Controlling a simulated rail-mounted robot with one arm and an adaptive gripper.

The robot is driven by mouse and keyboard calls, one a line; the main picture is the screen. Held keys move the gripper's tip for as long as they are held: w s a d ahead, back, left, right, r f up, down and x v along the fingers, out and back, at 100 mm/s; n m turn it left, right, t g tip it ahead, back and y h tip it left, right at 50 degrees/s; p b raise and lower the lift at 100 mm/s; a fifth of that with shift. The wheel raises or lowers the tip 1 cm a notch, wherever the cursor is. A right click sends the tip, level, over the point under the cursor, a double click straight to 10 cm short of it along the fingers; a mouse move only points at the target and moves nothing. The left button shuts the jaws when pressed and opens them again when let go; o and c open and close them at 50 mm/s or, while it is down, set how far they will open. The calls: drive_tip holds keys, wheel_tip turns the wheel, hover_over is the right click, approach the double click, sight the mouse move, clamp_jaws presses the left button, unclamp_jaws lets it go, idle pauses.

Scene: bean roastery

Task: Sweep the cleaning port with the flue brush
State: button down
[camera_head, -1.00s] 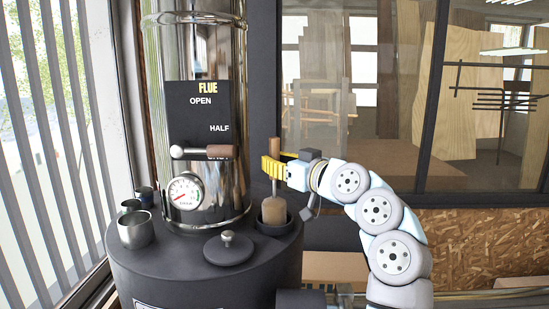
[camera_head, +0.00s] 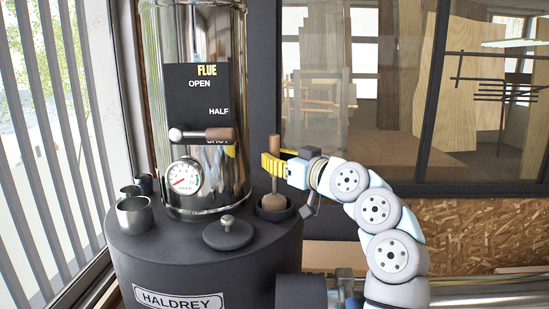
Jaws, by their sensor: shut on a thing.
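The flue brush has a wooden handle (camera_head: 274,148), a thin shaft and a tan brush head (camera_head: 274,203). It stands about upright. My gripper (camera_head: 272,166), with yellow fingers, comes from the right and is shut on the brush's shaft just below the handle. The brush head is at a dark round collar (camera_head: 274,215) on the right of the black drum top, which looks like the cleaning port. The head's lower end is hidden inside the collar. A dark cap with a knob (camera_head: 228,234) lies on the drum top to the left of the collar.
A shiny flue pipe with a gauge (camera_head: 184,178) and a wooden-ended lever (camera_head: 218,135) rises left of my gripper. Metal cups (camera_head: 134,215) stand at the drum's left edge. A dark-framed window is behind my arm.

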sight(275, 185)
drive_tip(key=shift+d+f+b, duration=0.1)
drive_tip(key=shift+f+b, duration=1.3)
drive_tip(key=shift+f, duration=1.95)
drive_tip(key=shift+s, duration=0.1)
drive_tip(key=shift+a+r, duration=0.1)
drive_tip(key=shift+a, duration=0.1)
drive_tip(key=shift+a+r, duration=0.15)
drive_tip(key=shift+r, duration=0.6)
drive_tip(key=shift+a+r, duration=0.2)
drive_tip(key=shift+r, duration=1.4)
drive_tip(key=shift+a+r, duration=0.15)
drive_tip(key=shift+r, duration=0.45)
drive_tip(key=shift+a+r, duration=0.15)
drive_tip(key=shift+r, duration=0.45)
